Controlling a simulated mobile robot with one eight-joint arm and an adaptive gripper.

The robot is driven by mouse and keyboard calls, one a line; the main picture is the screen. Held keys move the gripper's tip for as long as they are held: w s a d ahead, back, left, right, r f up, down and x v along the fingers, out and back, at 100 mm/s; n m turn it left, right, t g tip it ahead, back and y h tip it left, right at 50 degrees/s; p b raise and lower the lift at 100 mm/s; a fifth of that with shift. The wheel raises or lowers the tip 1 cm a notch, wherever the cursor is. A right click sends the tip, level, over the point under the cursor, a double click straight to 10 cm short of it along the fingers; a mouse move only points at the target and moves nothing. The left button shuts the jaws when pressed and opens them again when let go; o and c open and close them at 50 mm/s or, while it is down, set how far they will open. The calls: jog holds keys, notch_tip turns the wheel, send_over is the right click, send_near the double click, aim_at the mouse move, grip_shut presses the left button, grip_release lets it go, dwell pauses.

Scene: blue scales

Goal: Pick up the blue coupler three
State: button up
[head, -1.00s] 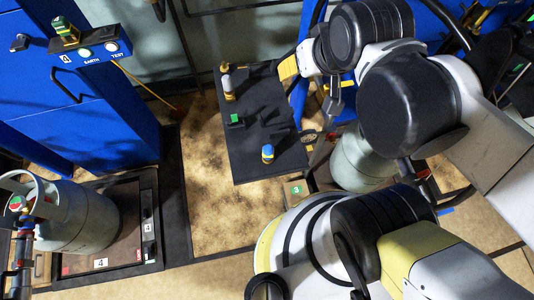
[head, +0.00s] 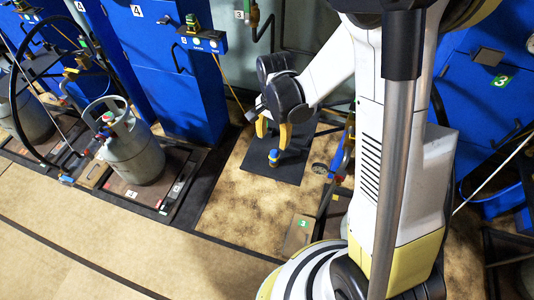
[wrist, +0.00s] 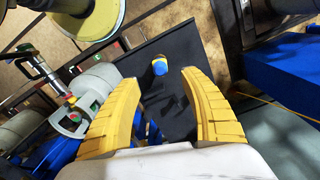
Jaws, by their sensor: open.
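The blue coupler (head: 273,157) is a small short cylinder with a blue top and a yellow band. It stands on the dark mat (head: 291,172) near its front part. In the wrist view the coupler (wrist: 160,67) lies just beyond the gap between my yellow fingertips. My gripper (head: 273,136) is open and empty above the mat, with its fingers pointing down behind and above the coupler. The open gripper also shows in the wrist view (wrist: 158,80).
A grey gas cylinder (head: 132,150) stands on a scale at the left. Blue cabinets (head: 180,75) line the back. Another scale marked 3 (head: 300,228) is near my base. The tan floor (head: 235,215) in front of the mat is clear.

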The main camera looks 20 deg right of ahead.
aim_at(274, 153)
jog(key=f+b, duration=0.1)
jog(key=f, duration=0.2)
jog(key=f+b, duration=0.1)
jog(key=f, duration=0.2)
jog(key=shift+w, duration=0.2)
jog(key=f+b, duration=0.2)
jog(key=f, duration=0.1)
jog(key=f+b, duration=0.1)
jog(key=f, duration=0.1)
jog(key=shift+d, duration=0.4)
jog(key=shift+r, duration=0.1)
grip_shut()
